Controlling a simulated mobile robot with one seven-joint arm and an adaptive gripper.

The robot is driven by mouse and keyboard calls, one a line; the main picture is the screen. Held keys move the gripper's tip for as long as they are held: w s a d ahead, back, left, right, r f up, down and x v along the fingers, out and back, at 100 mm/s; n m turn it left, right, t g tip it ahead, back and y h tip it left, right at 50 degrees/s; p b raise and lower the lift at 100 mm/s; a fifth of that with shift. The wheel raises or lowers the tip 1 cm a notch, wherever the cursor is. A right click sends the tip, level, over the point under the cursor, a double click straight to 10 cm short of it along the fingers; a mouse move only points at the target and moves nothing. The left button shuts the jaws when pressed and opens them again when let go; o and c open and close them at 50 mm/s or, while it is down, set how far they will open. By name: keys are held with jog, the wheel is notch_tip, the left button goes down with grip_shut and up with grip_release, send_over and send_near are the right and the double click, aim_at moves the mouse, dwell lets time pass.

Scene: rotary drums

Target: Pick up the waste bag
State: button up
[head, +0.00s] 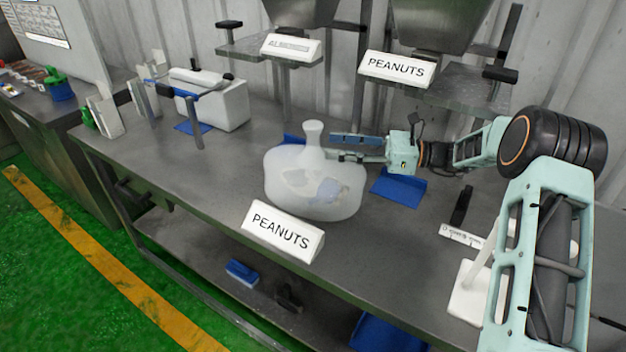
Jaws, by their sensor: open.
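The waste bag (300,188) is a translucent, whitish, rounded bag with a narrow neck and flared top (314,130). It stands upright on the steel table, with vague darker and bluish contents showing through. My gripper (335,148) comes in from the right and points left, beside the bag's neck. Its fingers are open, with a gap between them. The fingertips lie close to the right side of the neck; I cannot tell whether they touch it. Nothing shows held between them.
A white PEANUTS sign (283,232) stands in front of the bag at the table's (235,160) edge. A blue scoop-like tray (399,187) lies under my arm. A white box-shaped device (208,98) stands left. Bare tabletop lies left of the bag.

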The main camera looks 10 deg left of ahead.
aim_at(313, 145)
jog(key=a, duration=0.4)
jog(key=s+a, duration=0.1)
jog(key=a, duration=0.1)
jog(key=shift+a+f, duration=0.1)
jog(key=shift+f, duration=0.15)
grip_shut()
jog(key=shift+r, duration=0.2)
